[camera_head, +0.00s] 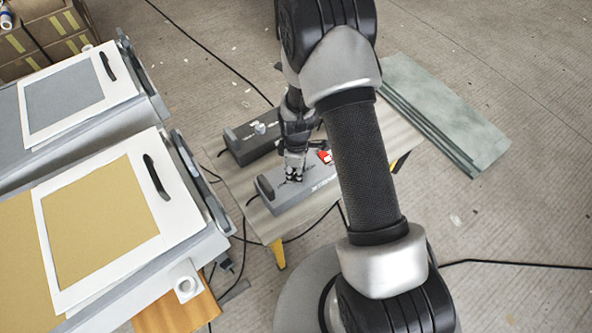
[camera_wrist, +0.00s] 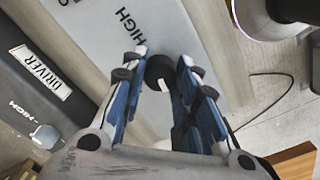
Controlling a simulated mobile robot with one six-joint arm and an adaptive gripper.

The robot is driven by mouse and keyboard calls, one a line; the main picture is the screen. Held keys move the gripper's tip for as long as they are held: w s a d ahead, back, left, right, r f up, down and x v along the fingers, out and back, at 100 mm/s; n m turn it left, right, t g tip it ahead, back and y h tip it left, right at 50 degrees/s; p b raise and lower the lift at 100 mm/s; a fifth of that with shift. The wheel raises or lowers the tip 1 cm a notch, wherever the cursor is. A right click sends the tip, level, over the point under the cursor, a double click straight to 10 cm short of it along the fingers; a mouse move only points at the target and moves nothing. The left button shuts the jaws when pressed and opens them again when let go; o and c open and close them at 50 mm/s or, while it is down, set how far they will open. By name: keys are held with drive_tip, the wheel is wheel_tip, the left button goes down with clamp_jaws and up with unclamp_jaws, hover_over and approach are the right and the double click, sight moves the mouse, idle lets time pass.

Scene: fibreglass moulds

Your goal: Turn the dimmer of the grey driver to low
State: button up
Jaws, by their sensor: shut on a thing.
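The grey driver (camera_head: 302,190) is the nearer, lighter of two boxes on the low bench. In the wrist view its pale grey top (camera_wrist: 90,25) shows the word HIGH. Its dimmer is a round black knob (camera_wrist: 158,68) with a white mark, which faces the lower side of the picture, away from HIGH. My gripper (camera_head: 294,174) is over this box, pointing down. In the wrist view its blue fingers (camera_wrist: 162,62) are on either side of the knob and shut on it. Any LOW marking is hidden or out of view.
A darker driver (camera_head: 240,150) with a pale knob stands behind on the bench (camera_head: 235,180). A small red thing (camera_head: 325,156) is right of my gripper. Moulds with white frames (camera_head: 150,232) fill the left. Green sheets (camera_head: 450,120) lie at right. Cables cross the floor.

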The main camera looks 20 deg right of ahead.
drive_tip(key=shift+n, duration=0.9)
drive_tip(key=o, duration=1.1)
drive_tip(key=shift+r, duration=0.1)
wheel_tip(320, 180, up, 12)
drive_tip(key=shift+f, duration=0.1)
